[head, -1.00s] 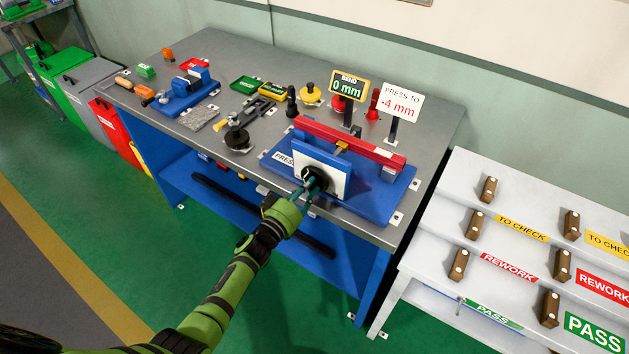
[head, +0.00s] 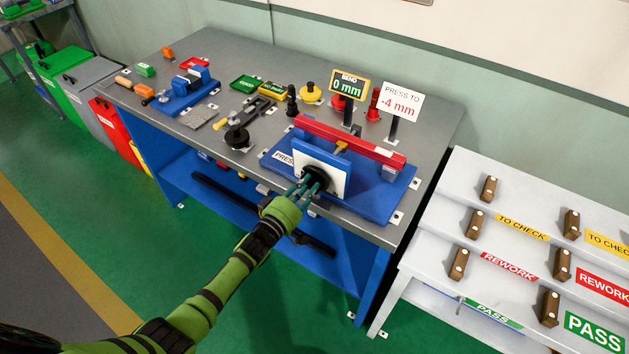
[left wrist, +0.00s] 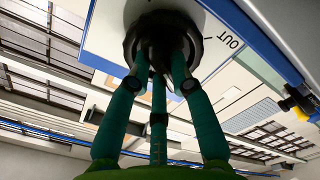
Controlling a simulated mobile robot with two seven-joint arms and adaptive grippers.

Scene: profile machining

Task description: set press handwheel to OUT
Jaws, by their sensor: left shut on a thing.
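The press handwheel (head: 314,178) is a black round knob on the front of a white panel (head: 334,180) of the blue press (head: 376,205). It also shows in the left wrist view (left wrist: 133,42), where the panel carries the word OUT (left wrist: 228,41) right of the wheel, with a dark line near it. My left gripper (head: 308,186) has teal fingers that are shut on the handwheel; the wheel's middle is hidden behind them. A red bar (head: 350,143) lies across the press. The display (head: 348,86) reads BEND 0 mm; the sign (head: 400,104) reads PRESS TO -4 mm. My right gripper is not in view.
The grey workbench (head: 225,50) also carries a blue vise (head: 190,95), a black clamp tool (head: 240,130) and red and yellow knobs. A tiered white rack (head: 450,200) stands at the right. Green floor (head: 110,210) is open in front of the bench.

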